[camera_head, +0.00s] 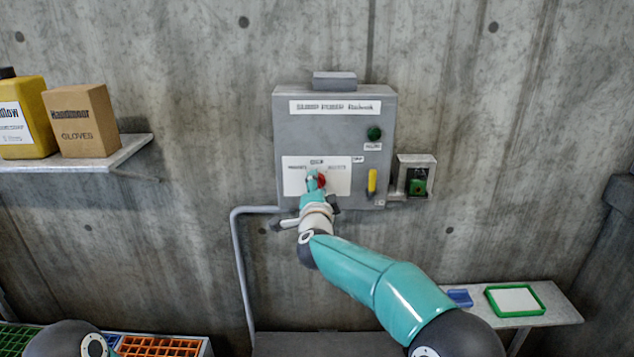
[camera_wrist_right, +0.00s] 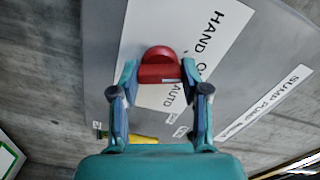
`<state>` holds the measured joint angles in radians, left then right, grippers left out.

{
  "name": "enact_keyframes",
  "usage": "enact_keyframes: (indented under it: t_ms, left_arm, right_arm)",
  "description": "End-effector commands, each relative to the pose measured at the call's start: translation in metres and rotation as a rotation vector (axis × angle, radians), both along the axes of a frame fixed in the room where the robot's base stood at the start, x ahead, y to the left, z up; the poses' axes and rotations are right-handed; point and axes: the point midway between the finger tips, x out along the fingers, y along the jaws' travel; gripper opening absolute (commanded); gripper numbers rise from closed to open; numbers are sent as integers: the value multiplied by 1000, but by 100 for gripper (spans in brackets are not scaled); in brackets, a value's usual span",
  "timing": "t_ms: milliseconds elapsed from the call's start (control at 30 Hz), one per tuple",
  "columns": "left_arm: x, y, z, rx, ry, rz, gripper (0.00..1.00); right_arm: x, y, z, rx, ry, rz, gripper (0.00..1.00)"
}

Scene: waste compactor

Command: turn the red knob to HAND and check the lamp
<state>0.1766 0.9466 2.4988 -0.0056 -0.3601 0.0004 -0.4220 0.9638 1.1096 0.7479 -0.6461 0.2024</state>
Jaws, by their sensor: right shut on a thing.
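The red knob (camera_head: 321,181) sits on a white label plate on the grey control box (camera_head: 333,133). In the right wrist view the red knob (camera_wrist_right: 159,66) lies between the fingers of my right gripper (camera_wrist_right: 160,75), which is shut on it. The plate there shows HAND and AUTO. In the head view my right gripper (camera_head: 316,182) covers part of the knob and plate. The green lamp (camera_head: 374,133) is at the box's upper right and looks dark. My left gripper is not in view.
A yellow lever (camera_head: 372,181) is right of the knob. A small box with a green button (camera_head: 417,187) is mounted beside the control box. A shelf at left holds a yellow jug (camera_head: 27,120) and a carton marked GLOVES (camera_head: 82,121). A green-framed tray (camera_head: 515,300) lies on the lower right shelf.

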Motion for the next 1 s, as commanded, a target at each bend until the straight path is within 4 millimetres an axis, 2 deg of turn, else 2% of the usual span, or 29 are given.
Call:
enact_keyframes:
  t_ms: [33, 200, 500, 1000]
  left_arm:
    - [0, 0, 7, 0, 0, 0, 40]
    - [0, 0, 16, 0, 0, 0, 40]
    - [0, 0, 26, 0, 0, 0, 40]
    - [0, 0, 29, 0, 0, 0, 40]
  right_arm:
    - [0, 1, -3, -44, 10, 1, 11]
    - [0, 0, -4, -183, 12, 2, 11]
    - [0, 0, -6, -359, 12, 2, 11]
    - [0, 0, -8, -425, 13, 4, 11]
